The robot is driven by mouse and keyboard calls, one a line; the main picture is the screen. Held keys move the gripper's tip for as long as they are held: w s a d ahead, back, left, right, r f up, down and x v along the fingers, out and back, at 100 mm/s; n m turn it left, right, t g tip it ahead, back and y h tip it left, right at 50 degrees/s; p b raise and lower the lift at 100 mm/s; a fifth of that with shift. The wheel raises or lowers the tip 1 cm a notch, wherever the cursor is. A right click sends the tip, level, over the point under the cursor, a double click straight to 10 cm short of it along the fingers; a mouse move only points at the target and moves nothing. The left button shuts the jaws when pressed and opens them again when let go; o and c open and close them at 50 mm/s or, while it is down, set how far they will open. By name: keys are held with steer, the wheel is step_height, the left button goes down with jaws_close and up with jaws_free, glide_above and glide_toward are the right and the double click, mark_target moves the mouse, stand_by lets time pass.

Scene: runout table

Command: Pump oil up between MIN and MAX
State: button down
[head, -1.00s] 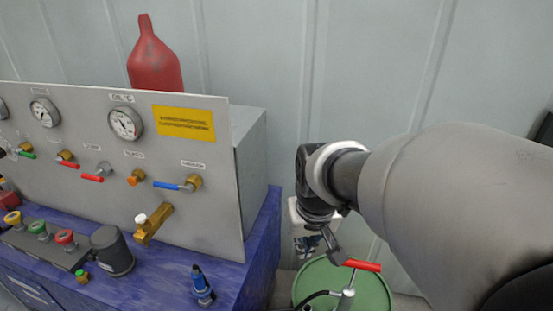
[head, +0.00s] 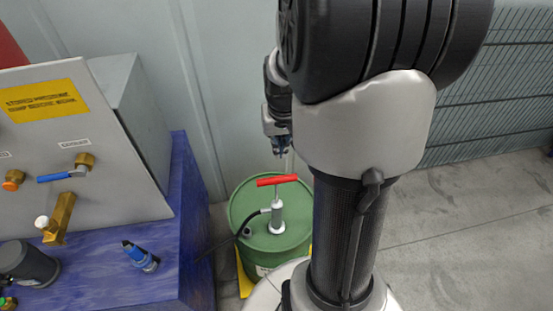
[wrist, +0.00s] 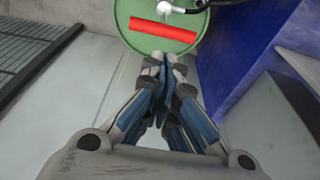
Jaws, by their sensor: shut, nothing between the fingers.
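The pump's red handle (head: 277,180) tops a silver pump body (head: 277,215) on a green oil drum (head: 262,242) on the floor. In the wrist view the red handle (wrist: 149,31) lies across the drum top (wrist: 190,25), beyond my fingertips. My gripper (head: 281,150) is above the handle, pointing down and apart from it in the head view. Its blue-grey fingers (wrist: 166,66) are closed together with nothing between them. I see no MIN or MAX marks that I can read.
A blue bench (head: 193,220) with a grey gauge panel (head: 120,160) stands left of the drum. A black hose (head: 232,238) runs from the pump toward the bench. A wall is close behind the drum; open floor (head: 470,240) lies to the right.

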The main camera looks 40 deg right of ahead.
steer(key=b, duration=0.3)
glide_above(277, 188)
steer(key=w, duration=0.1)
steer(key=f, duration=0.9)
steer(key=d+f, duration=0.1)
steer(key=f, duration=0.3)
steer(key=shift+f, duration=0.15)
step_height(277, 188, down, 10)
steer(key=b, duration=0.6)
steer(key=shift+s+b, duration=0.1)
steer(key=shift+b, duration=0.25)
steer(key=shift+a, duration=0.1)
steer(key=shift+r, duration=0.2)
step_height(277, 188, up, 14)
steer(key=s+a+p, duration=0.1)
steer(key=s+p, duration=0.1)
steer(key=p, duration=0.3)
steer(key=shift+a+p, duration=0.15)
steer(key=shift+p, duration=0.2)
